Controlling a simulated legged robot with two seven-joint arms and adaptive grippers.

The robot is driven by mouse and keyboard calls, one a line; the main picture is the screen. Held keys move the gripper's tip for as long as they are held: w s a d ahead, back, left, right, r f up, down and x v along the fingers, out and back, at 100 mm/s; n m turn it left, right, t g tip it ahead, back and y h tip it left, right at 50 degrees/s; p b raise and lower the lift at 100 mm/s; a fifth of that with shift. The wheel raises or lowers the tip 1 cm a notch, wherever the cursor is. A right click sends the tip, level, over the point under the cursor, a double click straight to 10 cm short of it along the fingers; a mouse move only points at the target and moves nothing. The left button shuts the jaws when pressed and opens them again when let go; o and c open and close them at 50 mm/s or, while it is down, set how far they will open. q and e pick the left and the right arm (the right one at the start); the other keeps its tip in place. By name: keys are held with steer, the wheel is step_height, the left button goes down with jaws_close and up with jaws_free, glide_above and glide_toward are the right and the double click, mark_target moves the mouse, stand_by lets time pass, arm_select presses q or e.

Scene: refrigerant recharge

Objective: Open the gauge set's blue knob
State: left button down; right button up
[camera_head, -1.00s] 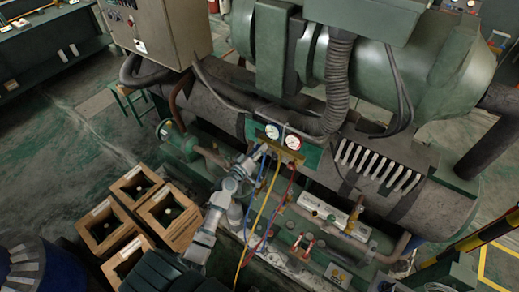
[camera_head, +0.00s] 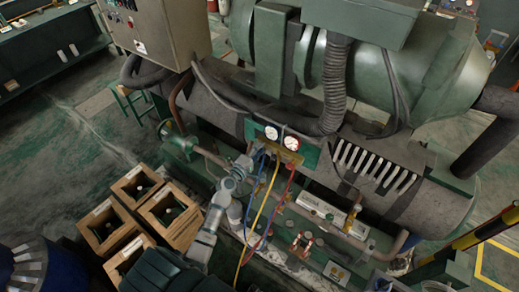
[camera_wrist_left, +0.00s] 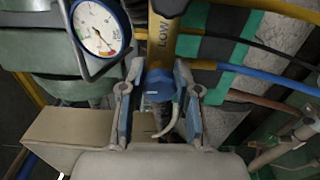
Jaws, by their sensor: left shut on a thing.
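The gauge set has a blue-rimmed dial (camera_head: 271,132) and a red-rimmed dial (camera_head: 291,143), and it hangs in front of the large pipe in the head view. In the left wrist view the blue-rimmed dial (camera_wrist_left: 97,28) is at the upper left. The brass manifold body marked LOW (camera_wrist_left: 163,38) is beside it. The blue knob (camera_wrist_left: 157,86) sits at the end of that body. My left gripper (camera_wrist_left: 159,88) has a finger on each side of the knob and is shut on it. In the head view my left gripper (camera_head: 250,160) is at the gauge set's left end, and the knob is too small to make out.
A blue hose (camera_head: 251,192), a yellow hose (camera_head: 262,203) and a red hose (camera_head: 277,205) hang below the gauges, close to my gripper. Open wooden crates (camera_head: 112,228) stand at the lower left. A large green tank (camera_head: 395,70) is behind.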

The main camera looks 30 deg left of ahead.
arm_select(q)
steer(key=shift+a+n, duration=0.15)
steer(key=shift+n, duration=0.75)
steer(key=c, duration=0.8)
jaws_free()
steer(key=shift+a+f, duration=0.1)
steer(key=shift+a, duration=0.1)
